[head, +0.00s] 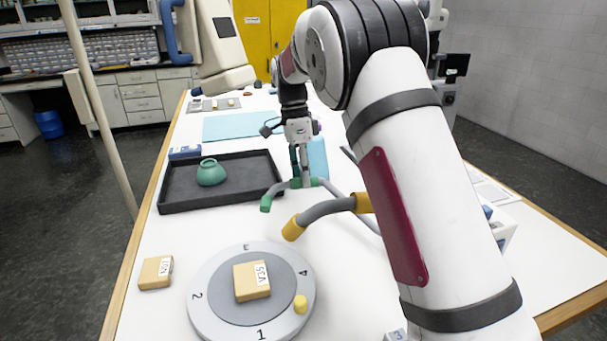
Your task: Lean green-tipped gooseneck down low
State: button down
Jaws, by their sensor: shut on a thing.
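The green-tipped gooseneck (280,188) is a thin grey flexible arm with a green tip (266,203) at its left end and a green collar near my gripper. Its tip points down and left, above the white table by the black tray's right edge. My gripper (301,176) reaches down from above and is shut on the gooseneck at the green collar, behind the tip. A second gooseneck (327,209), thicker and yellow-tipped, curves in front of it, its yellow tip (292,229) toward the turntable. The lamp base of the goosenecks is mostly hidden behind my arm.
Another tan block (155,273) lies left. A black tray (180,200) holds a green pot (210,173). A pale blue mat (232,126) lies behind.

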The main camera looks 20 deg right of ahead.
jog(key=c, duration=1.7)
grip_release()
jog(key=shift+w+f, duration=0.2)
jog(key=shift+f, duration=0.45)
jog(key=o, duration=0.4)
jog(key=shift+w+f, duration=0.25)
jog(key=shift+c, duration=0.2)
jog(key=shift+r, duration=0.2)
jog(key=shift+r, duration=0.1)
jog(key=shift+r, duration=0.1)
jog(key=v, duration=1.1)
jog(key=shift+r, duration=0.3)
